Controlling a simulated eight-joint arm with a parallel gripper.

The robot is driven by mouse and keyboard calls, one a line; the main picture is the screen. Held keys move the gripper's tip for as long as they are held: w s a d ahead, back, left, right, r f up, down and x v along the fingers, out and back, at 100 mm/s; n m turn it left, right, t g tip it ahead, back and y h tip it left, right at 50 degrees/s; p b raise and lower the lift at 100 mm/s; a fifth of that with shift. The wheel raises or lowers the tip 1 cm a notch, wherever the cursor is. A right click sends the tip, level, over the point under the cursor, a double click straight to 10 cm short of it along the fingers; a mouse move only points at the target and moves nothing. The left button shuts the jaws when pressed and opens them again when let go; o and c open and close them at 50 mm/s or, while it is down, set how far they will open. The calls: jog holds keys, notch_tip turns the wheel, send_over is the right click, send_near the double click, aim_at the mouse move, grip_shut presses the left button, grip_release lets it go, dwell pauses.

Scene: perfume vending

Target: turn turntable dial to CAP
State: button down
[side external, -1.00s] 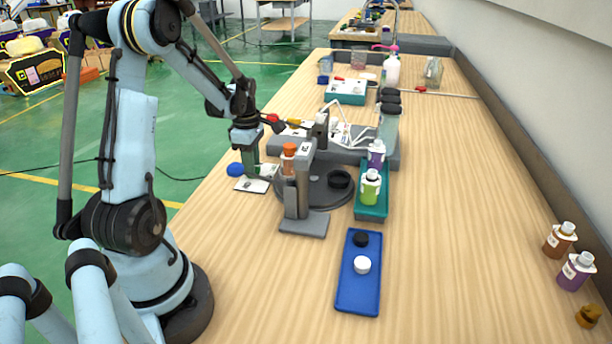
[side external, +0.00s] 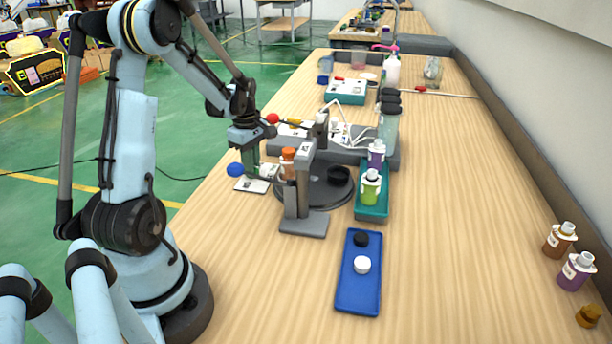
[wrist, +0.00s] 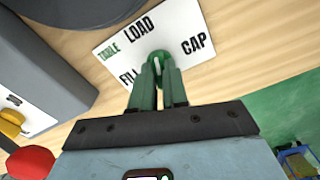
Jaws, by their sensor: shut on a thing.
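The green turntable dial (wrist: 158,62) sits on a white label plate (wrist: 125,60) in the wrist view. The plate reads TABLE, LOAD, CAP and FILL, with FILL partly covered. My gripper (wrist: 158,80) is shut on the dial from above. A short white mark shows on the dial's top, but I cannot tell for sure which word it points to. In the side view my gripper (side external: 251,163) is down at the plate (side external: 252,186), beside the dark round turntable (side external: 318,194). A black ring-like holder (side external: 338,175) stands on the turntable.
A grey press stand (side external: 298,205) with an orange-capped bottle (side external: 288,155) stands right of my gripper. A teal tray (side external: 372,208) holds green and purple bottles. A blue tray (side external: 347,295) holds two caps.

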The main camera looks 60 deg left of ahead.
jog(key=m, duration=1.4)
dwell(0.5)
jog(key=c, duration=1.1)
grip_release()
jog(key=shift+c, duration=0.2)
notch_tip(320, 180, up, 12)
